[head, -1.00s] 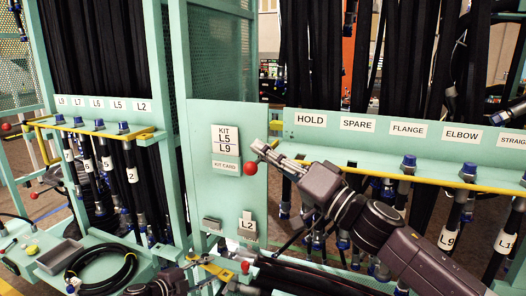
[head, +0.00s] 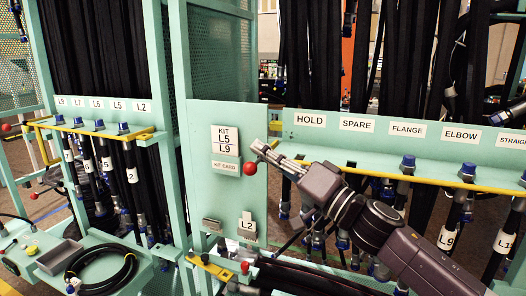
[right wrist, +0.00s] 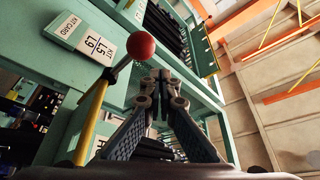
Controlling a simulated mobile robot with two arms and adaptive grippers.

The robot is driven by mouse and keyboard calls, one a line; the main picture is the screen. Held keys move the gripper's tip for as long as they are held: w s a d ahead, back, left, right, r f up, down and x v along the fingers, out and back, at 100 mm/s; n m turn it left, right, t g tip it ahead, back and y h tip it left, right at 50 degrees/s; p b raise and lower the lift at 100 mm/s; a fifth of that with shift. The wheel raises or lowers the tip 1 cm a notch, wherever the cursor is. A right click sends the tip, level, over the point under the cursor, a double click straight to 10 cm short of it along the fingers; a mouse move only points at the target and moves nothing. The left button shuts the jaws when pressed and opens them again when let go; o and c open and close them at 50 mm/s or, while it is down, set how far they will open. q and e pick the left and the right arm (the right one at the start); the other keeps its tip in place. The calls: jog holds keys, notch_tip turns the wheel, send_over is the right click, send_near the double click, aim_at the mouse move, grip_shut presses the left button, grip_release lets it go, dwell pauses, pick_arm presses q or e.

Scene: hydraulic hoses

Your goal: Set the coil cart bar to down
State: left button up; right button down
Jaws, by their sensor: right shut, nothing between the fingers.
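A red ball knob (head: 250,169) is just below and left of my right gripper (head: 264,152). In the right wrist view the knob (right wrist: 140,45) tops a yellow bar (right wrist: 92,120) that slants down to the left. My right gripper (right wrist: 160,82) is shut and empty there, with its fingertips right of and below the knob; I cannot tell whether they touch. Another yellow bar (head: 211,268) lies low at the bottom centre, with a red knob (head: 245,267) near its right end. No label shows which bar is the coil cart's. My left gripper is out of view.
The right rack carries labelled hoses along a yellow-edged shelf (head: 430,181). A green panel with a kit card (head: 225,140) stands behind the knob. On the left are a hose rack (head: 95,115), a grey tray (head: 58,257) and a coiled black hose (head: 100,268).

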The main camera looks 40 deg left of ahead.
jog(key=shift+f+n+p, duration=0.3)
jog(key=shift+f+p, duration=0.05)
jog(key=shift+p, duration=0.25)
